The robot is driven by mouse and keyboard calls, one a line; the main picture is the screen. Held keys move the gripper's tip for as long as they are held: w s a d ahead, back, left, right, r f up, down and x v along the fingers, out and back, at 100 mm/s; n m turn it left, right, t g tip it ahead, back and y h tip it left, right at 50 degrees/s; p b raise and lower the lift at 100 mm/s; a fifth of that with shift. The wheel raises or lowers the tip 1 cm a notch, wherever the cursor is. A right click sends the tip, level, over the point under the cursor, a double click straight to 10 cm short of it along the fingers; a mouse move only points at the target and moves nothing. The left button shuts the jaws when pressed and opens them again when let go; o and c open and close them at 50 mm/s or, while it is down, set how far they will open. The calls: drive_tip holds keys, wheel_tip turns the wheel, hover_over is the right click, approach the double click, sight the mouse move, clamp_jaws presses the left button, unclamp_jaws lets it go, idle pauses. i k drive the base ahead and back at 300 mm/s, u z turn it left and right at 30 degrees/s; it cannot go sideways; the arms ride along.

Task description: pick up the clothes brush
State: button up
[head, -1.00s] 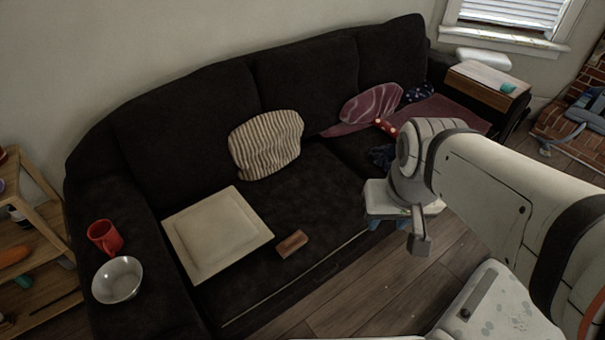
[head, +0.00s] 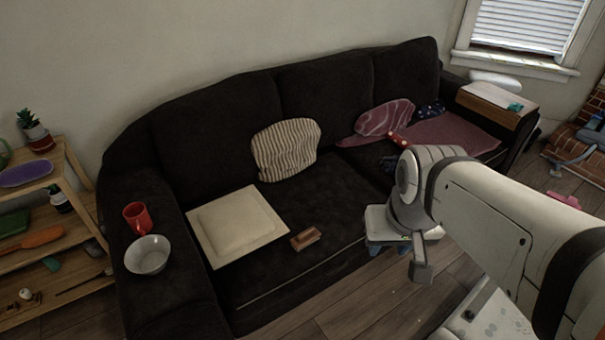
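A small brown block with a paler lower edge, which looks like the clothes brush (head: 305,238), lies on the front of the dark sofa seat (head: 340,210). It is just right of a square cream board or cushion (head: 237,224). My gripper (head: 421,271) hangs at the end of my arm, to the right of the brush and apart from it, in front of the sofa. Its fingers show only edge-on, so I cannot tell whether it is open. I see nothing held in it.
A striped cushion (head: 286,150) leans on the sofa back. A red mug (head: 137,217) and a metal bowl (head: 148,255) stand on the left armrest. A small stool (head: 377,224) stands behind my gripper. Floor in front is bare.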

sight(311, 233)
drive_tip(key=i, duration=0.85)
drive_tip(key=z, duration=0.05)
